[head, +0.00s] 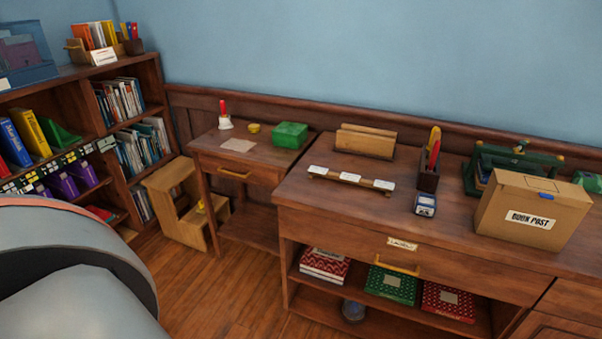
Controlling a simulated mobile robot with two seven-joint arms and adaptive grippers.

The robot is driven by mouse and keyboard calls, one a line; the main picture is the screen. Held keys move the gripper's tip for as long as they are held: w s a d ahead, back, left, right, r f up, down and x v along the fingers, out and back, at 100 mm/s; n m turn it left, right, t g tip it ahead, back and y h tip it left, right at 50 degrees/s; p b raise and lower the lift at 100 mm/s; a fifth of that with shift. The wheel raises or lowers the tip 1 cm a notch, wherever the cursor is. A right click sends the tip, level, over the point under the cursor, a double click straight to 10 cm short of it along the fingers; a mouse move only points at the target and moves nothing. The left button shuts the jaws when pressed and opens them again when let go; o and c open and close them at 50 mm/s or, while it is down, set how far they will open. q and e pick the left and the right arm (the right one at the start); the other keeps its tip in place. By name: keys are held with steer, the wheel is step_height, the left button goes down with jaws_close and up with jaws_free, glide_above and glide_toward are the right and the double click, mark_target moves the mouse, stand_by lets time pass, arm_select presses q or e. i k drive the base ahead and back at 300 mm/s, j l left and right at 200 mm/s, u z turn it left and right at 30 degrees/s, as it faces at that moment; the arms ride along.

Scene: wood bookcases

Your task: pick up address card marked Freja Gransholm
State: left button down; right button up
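Several small white cards stand in a row on a low wooden rack on the larger desk: a left card (320,170), a middle card (350,178) and a right card (384,185). Any writing on them is too small to read, so I cannot tell which is marked Freja Gransholm. A flat pale paper (238,145) lies on the small side table, its writing also unreadable. Neither of my grippers is in view.
The desk (300,195) also holds a wooden letter holder (366,140), a pen pot (428,175), a small blue-and-white box (425,205) and a "BOOK POST" carton (532,208). A step stool (180,205) stands left of the side table (222,160). Bookshelves (150,75) line the left.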

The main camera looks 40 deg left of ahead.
mark_target(355, 178)
steer(key=u, duration=0.85)
steer(key=j+z, duration=0.1)
steer(key=z, duration=0.3)
steer(key=i+j+z, duration=0.1)
steer(key=z, duration=0.25)
steer(key=j+z, duration=0.1)
steer(key=z, duration=0.3)
steer(key=j+z, duration=0.65)
steer(key=j, duration=0.25)
steer(key=k, duration=0.05)
